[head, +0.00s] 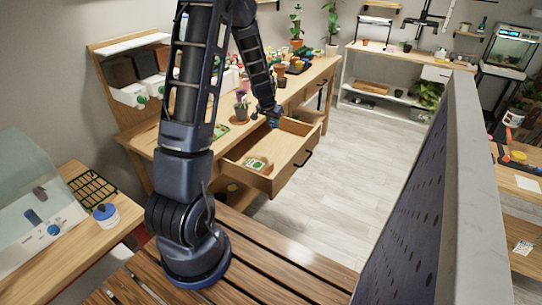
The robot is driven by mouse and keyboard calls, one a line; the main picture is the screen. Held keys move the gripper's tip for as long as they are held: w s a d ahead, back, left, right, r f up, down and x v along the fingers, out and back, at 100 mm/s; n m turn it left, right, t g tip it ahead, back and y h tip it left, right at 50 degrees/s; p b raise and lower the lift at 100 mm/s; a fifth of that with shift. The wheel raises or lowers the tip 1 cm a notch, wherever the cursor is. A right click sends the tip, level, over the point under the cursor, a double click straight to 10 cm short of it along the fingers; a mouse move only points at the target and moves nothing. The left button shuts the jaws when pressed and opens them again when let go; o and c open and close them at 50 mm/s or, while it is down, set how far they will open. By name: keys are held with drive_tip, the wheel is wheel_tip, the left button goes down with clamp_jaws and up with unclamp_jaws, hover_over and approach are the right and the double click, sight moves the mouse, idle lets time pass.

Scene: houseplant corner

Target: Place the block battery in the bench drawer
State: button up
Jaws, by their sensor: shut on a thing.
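The bench drawer (292,172) is pulled open from the wooden bench on the left, and its inside shows. A small white and green item (257,163) lies in it towards the front left. My gripper (273,122) is above the back of the drawer, near the bench edge, pointing down. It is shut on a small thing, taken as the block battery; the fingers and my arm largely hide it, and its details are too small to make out.
A pot with a purplish plant (242,106) stands on the bench just left of my gripper. More pots and trays crowd the bench behind. A grey perforated panel (415,215) rises at the right. The floor (350,160) right of the drawer is clear.

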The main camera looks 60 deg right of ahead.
sight(274, 159)
wheel_tip(274, 159, down, 20)
drive_tip(key=shift+r, duration=0.2)
idle(0.7)
drive_tip(key=shift+f, duration=0.1)
drive_tip(key=o, duration=1)
drive_tip(key=shift+v, duration=6.1)
drive_tip(key=shift+w+d, duration=0.1)
